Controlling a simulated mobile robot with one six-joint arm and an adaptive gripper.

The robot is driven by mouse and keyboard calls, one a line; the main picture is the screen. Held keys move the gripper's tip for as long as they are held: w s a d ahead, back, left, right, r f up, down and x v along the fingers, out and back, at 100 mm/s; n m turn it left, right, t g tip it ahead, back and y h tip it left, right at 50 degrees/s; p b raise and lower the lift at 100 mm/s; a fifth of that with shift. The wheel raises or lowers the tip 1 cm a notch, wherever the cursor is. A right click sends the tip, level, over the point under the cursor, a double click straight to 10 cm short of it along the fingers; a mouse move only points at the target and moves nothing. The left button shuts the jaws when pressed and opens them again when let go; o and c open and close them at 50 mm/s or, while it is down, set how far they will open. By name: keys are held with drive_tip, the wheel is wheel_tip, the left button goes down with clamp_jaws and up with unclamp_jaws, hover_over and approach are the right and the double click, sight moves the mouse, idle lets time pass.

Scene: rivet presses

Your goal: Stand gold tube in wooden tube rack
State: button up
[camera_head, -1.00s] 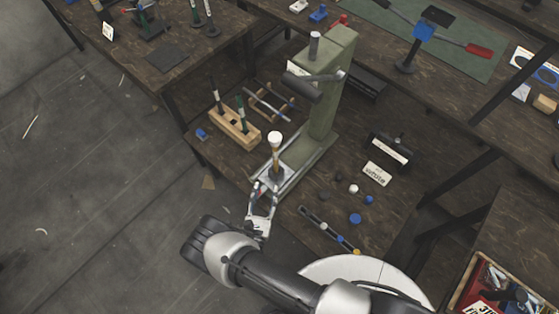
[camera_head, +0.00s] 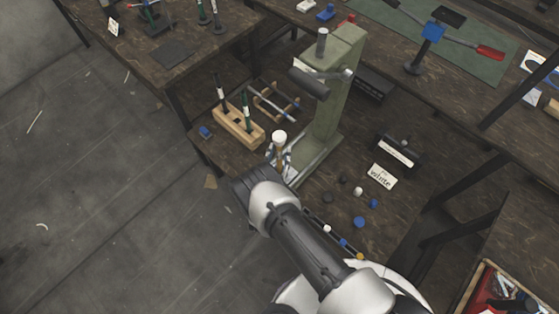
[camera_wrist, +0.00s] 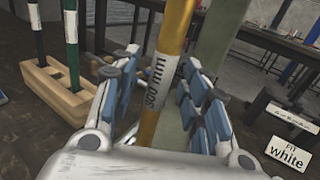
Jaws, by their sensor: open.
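The gold tube (camera_wrist: 170,45) stands upright between the two blue-padded fingers of my gripper (camera_wrist: 160,88) in the wrist view. It bears a "300 mm" label. The fingers are open, with visible gaps on both sides of the tube. The wooden tube rack (camera_head: 240,130) is left of the tube and holds two dark tubes with white bands. The rack also shows at left in the wrist view (camera_wrist: 62,100).
A small wooden frame with rods (camera_head: 274,103) lies behind the rack. A blue piece (camera_head: 206,133) is left of it.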

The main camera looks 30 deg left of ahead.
drive_tip(key=shift+w, duration=0.25)
drive_tip(key=shift+c, duration=0.4)
clamp_jaws()
